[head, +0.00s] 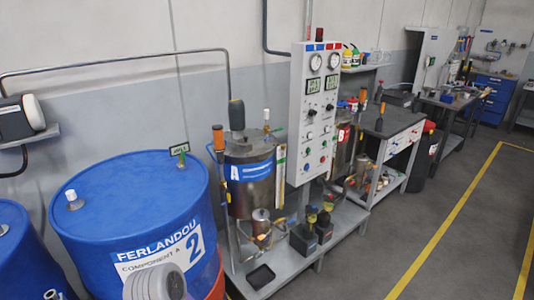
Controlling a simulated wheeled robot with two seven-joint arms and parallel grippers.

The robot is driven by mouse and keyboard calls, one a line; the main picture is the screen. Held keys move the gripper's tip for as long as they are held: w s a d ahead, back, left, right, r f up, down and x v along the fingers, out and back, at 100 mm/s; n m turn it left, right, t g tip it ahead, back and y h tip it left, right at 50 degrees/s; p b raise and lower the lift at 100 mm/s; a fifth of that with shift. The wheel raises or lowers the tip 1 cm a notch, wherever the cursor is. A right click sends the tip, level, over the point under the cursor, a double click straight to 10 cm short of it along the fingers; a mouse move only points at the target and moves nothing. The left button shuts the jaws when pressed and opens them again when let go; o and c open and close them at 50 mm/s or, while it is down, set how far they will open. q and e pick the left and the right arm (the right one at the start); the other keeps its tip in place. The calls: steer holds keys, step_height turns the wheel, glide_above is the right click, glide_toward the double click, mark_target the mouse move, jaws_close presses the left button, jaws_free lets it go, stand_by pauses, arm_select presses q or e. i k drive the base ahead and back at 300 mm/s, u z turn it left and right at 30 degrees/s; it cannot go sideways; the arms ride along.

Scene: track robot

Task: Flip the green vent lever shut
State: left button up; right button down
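A metal tank (250,187) with a blue band marked A stands on a grey bench beside the blue drum. A small green piece (279,130) shows at the tank's top right, next to an orange-capped white fitting (266,117). It may be the green vent lever. It is too small to tell its angle or whether it is open or shut. Neither gripper shows clearly. A grey rounded part at the bottom edge, in front of the drum, looks like a link of my own arm; no fingers are visible.
A large blue drum (135,205) marked 2 fills the left front. A control panel (314,110) with gauges and buttons rises right of the tank. Bottles (323,225) and a black tray (261,277) sit on the low bench. The floor (390,245) on the right is clear.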

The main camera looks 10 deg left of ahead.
mark_target(184, 157)
steer(key=z, duration=0.55)
steer(key=i, duration=1.2)
steer(key=u, duration=2.25)
steer(key=i, duration=0.5)
steer(key=u, duration=0.45)
steer(key=k, duration=1.15)
steer(key=z, duration=0.2)
steer(key=i, duration=0.6)
steer(key=z, duration=0.3)
